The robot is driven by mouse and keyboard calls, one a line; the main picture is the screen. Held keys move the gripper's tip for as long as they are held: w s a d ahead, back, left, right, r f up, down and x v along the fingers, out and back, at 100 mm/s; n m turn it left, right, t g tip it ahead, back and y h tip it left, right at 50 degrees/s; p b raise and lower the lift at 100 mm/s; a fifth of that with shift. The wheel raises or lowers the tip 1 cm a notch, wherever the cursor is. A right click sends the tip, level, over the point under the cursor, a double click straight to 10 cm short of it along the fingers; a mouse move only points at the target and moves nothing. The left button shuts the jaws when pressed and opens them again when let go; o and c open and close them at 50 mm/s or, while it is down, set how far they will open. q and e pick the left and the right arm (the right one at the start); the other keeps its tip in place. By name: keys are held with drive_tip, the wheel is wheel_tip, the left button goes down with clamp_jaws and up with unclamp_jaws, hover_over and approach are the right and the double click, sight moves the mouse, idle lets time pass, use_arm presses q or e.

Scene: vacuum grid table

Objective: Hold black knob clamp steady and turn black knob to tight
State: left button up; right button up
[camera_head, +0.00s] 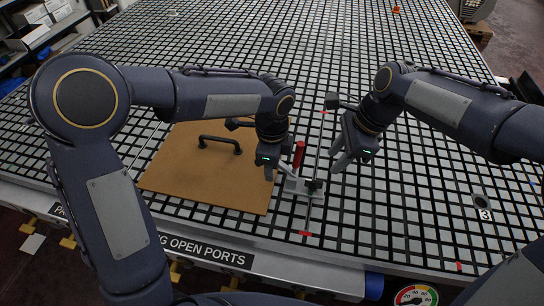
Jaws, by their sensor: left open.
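The clamp (297,186) is a small metal piece on the grid table, just right of the brown board. It has an upright red handle (299,154) and a black knob (314,186) at its right end. My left gripper (272,172) is open, pointing down just left of the clamp and above the board's right edge. My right gripper (339,163) is above and to the right of the black knob, apart from it. Its fingers overlap in this view, so its opening is unclear. Contact between the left fingers and the clamp cannot be told.
The brown board (205,188) with a black handle (220,142) lies on the black-and-white grid table (400,225). A round gauge (416,296) is at the front edge. A hole marked 3 (482,201) is at the right. The table right of the clamp is clear.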

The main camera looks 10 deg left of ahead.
use_arm(q)
clamp_jaws()
use_arm(e)
drive_tip(key=shift+c, duration=0.4)
